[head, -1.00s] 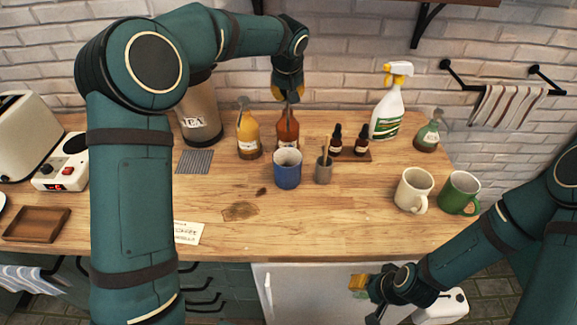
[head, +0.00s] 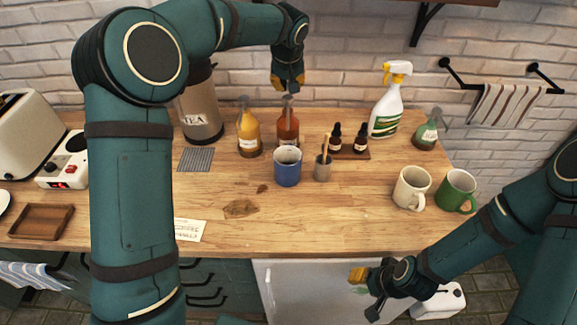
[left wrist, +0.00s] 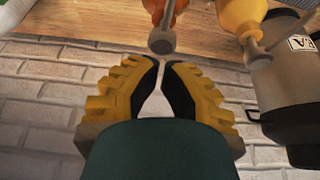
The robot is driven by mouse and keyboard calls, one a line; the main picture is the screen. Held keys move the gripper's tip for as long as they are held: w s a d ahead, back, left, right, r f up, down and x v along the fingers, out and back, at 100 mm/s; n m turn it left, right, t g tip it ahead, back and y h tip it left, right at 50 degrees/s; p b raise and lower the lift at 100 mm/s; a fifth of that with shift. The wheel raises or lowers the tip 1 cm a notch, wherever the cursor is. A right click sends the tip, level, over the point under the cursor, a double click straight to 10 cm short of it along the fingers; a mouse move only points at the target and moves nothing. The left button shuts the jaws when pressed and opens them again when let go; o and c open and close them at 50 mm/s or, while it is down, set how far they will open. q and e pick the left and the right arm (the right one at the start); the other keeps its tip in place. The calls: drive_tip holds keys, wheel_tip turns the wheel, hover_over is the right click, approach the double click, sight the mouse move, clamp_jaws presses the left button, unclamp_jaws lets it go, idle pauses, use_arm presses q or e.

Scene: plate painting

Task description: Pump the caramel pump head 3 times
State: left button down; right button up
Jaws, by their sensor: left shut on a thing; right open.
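The amber-brown pump bottle (head: 288,127) stands upright at the back of the counter. Its label is too small to read. Its grey pump head (head: 287,101) points up and also shows in the left wrist view (left wrist: 162,40). My left gripper (head: 288,88) is right above this pump head, pointing down, with its yellow fingers brought together. In the left wrist view the fingertips (left wrist: 162,63) nearly meet, and I see nothing between them; the pump head lies just beyond the tips. My right gripper (head: 362,292) is open and empty, low in front of the counter.
A yellow pump bottle (head: 249,133) stands close left of the amber one. A blue mug (head: 287,168) and a grey cup (head: 323,171) stand in front. Dropper bottles (head: 335,138), a spray bottle (head: 387,112) and a green bottle (head: 427,133) are to the right. The front middle of the counter is mostly clear.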

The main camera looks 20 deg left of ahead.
sight(288, 98)
use_arm(q)
drive_tip(key=shift+f, duration=0.2)
drive_tip(key=shift+f+b, duration=1.65)
drive_tip(key=shift+f, duration=0.4)
drive_tip(key=shift+r, duration=0.1)
drive_tip(key=shift+r+p, duration=1.6)
drive_tip(key=shift+r, duration=0.55)
drive_tip(key=shift+r, duration=0.1)
drive_tip(key=shift+r+p, duration=2.2)
drive_tip(key=shift+r, duration=0.75)
